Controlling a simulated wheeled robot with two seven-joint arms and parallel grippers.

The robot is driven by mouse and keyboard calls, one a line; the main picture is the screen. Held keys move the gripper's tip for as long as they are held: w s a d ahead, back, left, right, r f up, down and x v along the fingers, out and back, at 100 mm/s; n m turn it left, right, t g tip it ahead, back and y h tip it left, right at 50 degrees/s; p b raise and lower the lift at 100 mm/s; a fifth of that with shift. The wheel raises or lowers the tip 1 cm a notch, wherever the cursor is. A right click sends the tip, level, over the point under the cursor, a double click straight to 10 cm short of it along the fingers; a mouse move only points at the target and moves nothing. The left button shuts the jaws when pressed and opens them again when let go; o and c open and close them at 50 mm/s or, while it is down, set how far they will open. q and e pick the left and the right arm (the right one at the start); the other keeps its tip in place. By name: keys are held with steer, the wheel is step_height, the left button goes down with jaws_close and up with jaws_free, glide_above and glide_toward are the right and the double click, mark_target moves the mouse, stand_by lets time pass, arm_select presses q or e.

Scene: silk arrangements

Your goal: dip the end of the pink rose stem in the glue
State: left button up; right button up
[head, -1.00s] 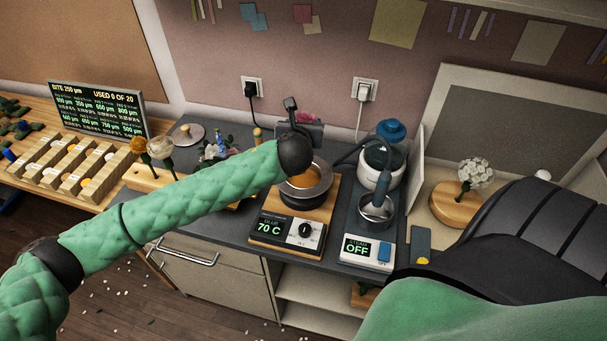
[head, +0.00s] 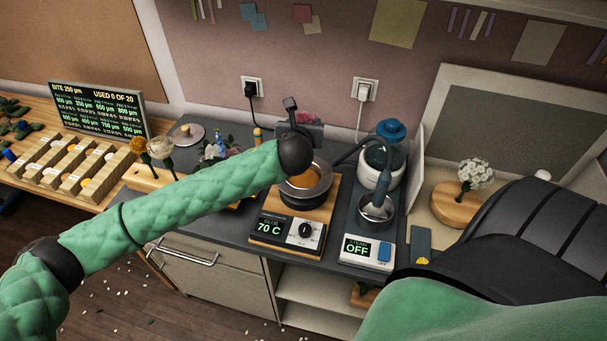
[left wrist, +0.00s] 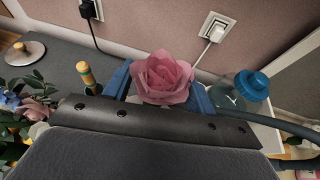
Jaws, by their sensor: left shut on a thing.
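The pink rose (left wrist: 162,78) is held between the two blue fingers of my left gripper (left wrist: 160,95) in the left wrist view, bloom upward. The gripper is shut on it. In the head view the rose (head: 312,118) shows only in part, behind my left wrist and gripper (head: 302,131). Its stem and stem end are hidden in both views. My right gripper is out of view.
The steamer (head: 383,170), marked OFF, stands right of the glue pot. A round lid (head: 186,136) and blue and other flowers (head: 216,149) lie left. White blooms stand in a wooden base (head: 459,207) at right. My left forearm crosses the counter.

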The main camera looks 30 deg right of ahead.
arm_select(q)
steer(key=shift+r, duration=3.15)
